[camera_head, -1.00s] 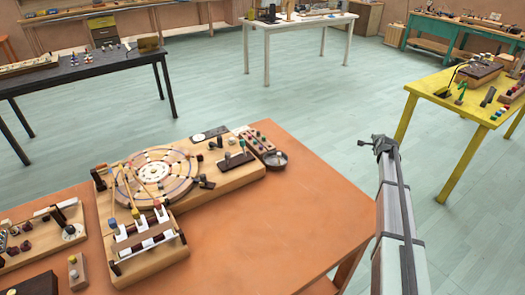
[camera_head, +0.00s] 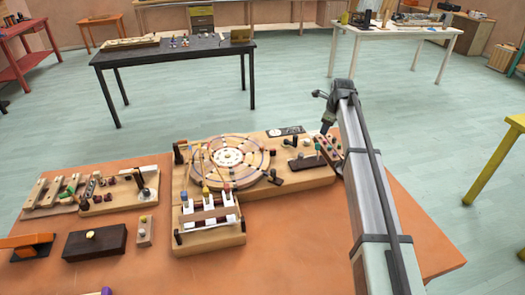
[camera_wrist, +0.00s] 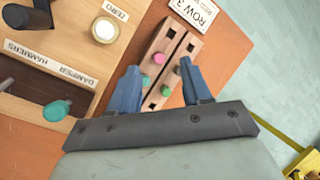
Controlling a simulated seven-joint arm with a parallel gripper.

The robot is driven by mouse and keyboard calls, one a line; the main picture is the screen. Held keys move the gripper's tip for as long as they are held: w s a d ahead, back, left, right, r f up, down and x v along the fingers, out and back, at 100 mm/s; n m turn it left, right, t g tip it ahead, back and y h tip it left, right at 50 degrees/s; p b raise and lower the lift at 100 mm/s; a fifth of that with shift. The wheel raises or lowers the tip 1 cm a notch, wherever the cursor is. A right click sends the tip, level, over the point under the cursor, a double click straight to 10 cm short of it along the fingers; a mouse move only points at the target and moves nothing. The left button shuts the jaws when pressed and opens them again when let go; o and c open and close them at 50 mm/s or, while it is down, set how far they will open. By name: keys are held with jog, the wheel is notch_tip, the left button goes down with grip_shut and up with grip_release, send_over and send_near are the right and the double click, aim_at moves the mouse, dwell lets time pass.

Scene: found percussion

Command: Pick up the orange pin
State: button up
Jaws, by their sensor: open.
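I cannot pick out an orange pin for certain in either view. A narrow wooden pin rack (camera_wrist: 172,42) lies below my gripper (camera_wrist: 159,67), beside a card reading "ROW 3". It holds a pink pin (camera_wrist: 158,57), green pins (camera_wrist: 145,81) and a dark red pin, with some square holes empty. My gripper is open, its two blue fingers on either side of the rack in the wrist view, with nothing between them that I can see held. In the head view my gripper (camera_head: 327,128) points down over the rack, at the right end of the wooden percussion board; its fingertips are hard to see.
The percussion board (camera_head: 305,177), with a round disc (camera_head: 229,157), stands left of the rack. In the wrist view its "DAMPER HAMMERS" label (camera_wrist: 50,62) and white "ZERO" knob (camera_wrist: 105,30) are close.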

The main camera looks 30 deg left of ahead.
jog(key=s+a+r+m+g+h, duration=0.1)
jog(key=s+a+r, duration=0.2)
jog(key=s+a, duration=0.2)
jog(key=s+a+r+g, duration=0.1)
jog(key=s+a+r, duration=0.2)
jog(key=s+a, duration=0.3)
notch_tip(320, 180, up, 5)
jog(key=m+g+h, duration=0.1)
jog(key=h, duration=0.1)
send_over(262, 147)
jog(key=f, duration=0.8)
jog(key=shift+s+a, duration=0.2)
jog(key=shift+s, duration=0.15)
jog(key=shift+w+d+f, duration=0.1)
jog(key=shift+w+f, duration=0.1)
jog(key=shift+f, duration=1.2)
jog(key=shift+w+d+f, duration=0.1)
jog(key=shift+w+f, duration=0.05)
jog(key=shift+f, duration=1.25)
grip_shut()
